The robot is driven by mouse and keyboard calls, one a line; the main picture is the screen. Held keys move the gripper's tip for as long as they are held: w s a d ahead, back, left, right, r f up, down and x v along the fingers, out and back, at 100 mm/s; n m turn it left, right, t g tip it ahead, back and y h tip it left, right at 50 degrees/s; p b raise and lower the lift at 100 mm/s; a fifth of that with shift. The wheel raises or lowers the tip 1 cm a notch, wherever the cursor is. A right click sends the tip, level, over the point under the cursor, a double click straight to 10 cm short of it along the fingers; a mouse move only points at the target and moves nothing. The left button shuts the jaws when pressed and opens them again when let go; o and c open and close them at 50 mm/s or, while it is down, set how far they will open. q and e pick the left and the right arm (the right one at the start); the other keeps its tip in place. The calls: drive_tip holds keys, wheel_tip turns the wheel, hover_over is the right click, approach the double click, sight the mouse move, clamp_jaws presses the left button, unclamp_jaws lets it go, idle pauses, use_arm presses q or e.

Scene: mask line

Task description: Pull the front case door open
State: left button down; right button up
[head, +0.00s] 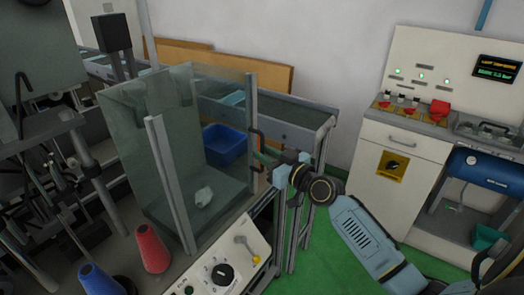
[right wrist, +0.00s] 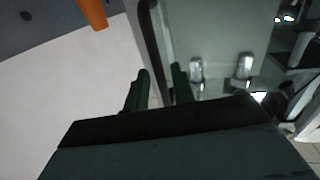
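The clear case door (head: 215,125) has grey metal posts and is at the left of centre in the head view. A dark bar handle (head: 257,140) is on its right post. My right gripper (head: 264,162) is at this handle, coming from the right. In the right wrist view, the dark handle (right wrist: 152,40) runs down between the two dark fingertips (right wrist: 160,82). The fingers stand apart, with a small gap beside the handle; no firm hold shows. Whether the door stands slightly ajar cannot be told. My left gripper is out of view.
A red cone (head: 152,248) and a blue cone (head: 100,280) stand at the front left. A control panel (head: 225,270) with a knob is below the door. Green floor (head: 335,230) lies to the right.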

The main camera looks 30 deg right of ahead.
drive_tip(key=shift+w+a, duration=0.15)
drive_tip(key=shift+w, duration=0.7)
clamp_jaws()
